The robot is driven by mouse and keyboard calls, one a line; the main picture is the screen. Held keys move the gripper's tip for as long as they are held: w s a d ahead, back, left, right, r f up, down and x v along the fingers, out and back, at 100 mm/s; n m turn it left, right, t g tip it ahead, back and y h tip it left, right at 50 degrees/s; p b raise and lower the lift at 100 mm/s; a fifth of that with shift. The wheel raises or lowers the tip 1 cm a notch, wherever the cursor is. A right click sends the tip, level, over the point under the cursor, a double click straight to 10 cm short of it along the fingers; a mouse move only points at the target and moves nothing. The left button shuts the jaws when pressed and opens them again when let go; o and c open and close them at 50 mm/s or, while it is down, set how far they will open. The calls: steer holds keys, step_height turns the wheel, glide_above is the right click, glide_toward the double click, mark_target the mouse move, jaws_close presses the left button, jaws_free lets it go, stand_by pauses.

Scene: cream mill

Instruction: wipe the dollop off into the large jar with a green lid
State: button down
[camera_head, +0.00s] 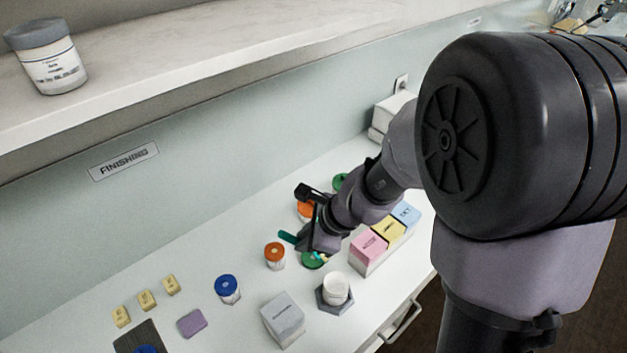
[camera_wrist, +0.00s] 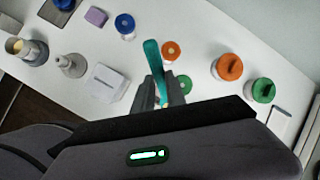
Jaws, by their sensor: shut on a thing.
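My gripper (camera_head: 318,238) is shut on a teal spatula (camera_head: 287,236) above the bench. In the wrist view the spatula (camera_wrist: 152,58) sticks out beyond the fingers of my gripper (camera_wrist: 160,92). No dollop can be made out on it. The large jar with a green lid (camera_wrist: 263,90) stands at the right in the wrist view, lid on, apart from the spatula. In the head view its green lid (camera_head: 341,181) shows behind my arm, which hides much of it. A smaller green-lidded jar (camera_wrist: 184,84) lies close to my fingers.
A large orange-lidded jar (camera_wrist: 228,67) stands next to the large green-lidded one. A shelf (camera_head: 190,55) runs above.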

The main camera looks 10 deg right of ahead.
steer(key=s+a+f+n+g+b, duration=0.1)
steer(key=s+f+n+g+b, duration=0.1)
steer(key=f, duration=0.4)
steer(key=shift+s+f+b, duration=0.4)
steer(key=shift+s+b, duration=0.35)
steer(key=shift+f, duration=0.2)
steer(key=shift+a, duration=0.35)
stand_by(0.6)
stand_by(0.4)
step_height(320, 180, up, 6)
steer(key=p, duration=0.5)
